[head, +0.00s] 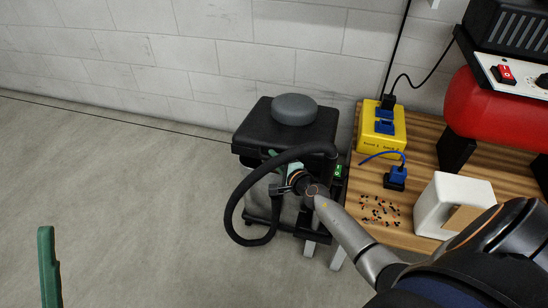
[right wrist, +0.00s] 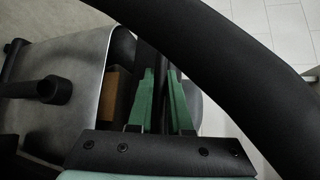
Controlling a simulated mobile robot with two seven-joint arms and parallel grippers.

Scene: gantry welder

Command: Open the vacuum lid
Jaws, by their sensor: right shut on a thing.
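The vacuum stands on the floor against the wall, with a black lid (head: 256,135) topped by a grey round cap (head: 294,109). The lid looks level and down on the grey body. My right gripper (head: 272,163) is at the front of the vacuum, just below the lid's edge. In the right wrist view its green fingers (right wrist: 162,85) are closed on a narrow dark part, seemingly of the lid; the exact grip point is hard to see. One green finger of my left gripper (head: 48,265) shows at the lower left, away from everything; its opening cannot be judged.
A black hose (head: 238,200) loops around my right gripper and crosses the right wrist view (right wrist: 230,55). A wooden bench (head: 425,150) right of the vacuum holds a yellow socket box (head: 371,135), a white block (head: 437,203) and a red tank (head: 478,110). The floor at left is clear.

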